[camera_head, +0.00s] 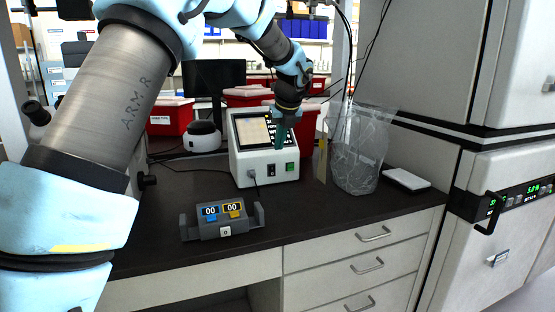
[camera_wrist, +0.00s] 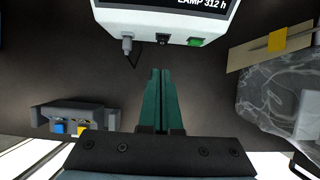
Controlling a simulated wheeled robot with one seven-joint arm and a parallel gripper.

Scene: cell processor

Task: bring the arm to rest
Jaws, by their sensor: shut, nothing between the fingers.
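My gripper (camera_head: 281,137) has green fingers and hangs in front of the white device with a screen, over the dark bench. In the wrist view the gripper (camera_wrist: 161,75) points toward the front of that white device (camera_wrist: 170,20). The two fingers lie together with nothing between them. My arm spans the left and upper part of the head view.
A grey counter unit (camera_head: 222,220) with two small displays sits near the bench's front edge. Right of the white device are a clear plastic bag (camera_head: 355,160) and a flat white pad (camera_head: 406,179). Red bins (camera_head: 170,118) and a monitor stand behind. Bare bench (camera_head: 310,214) lies in front.

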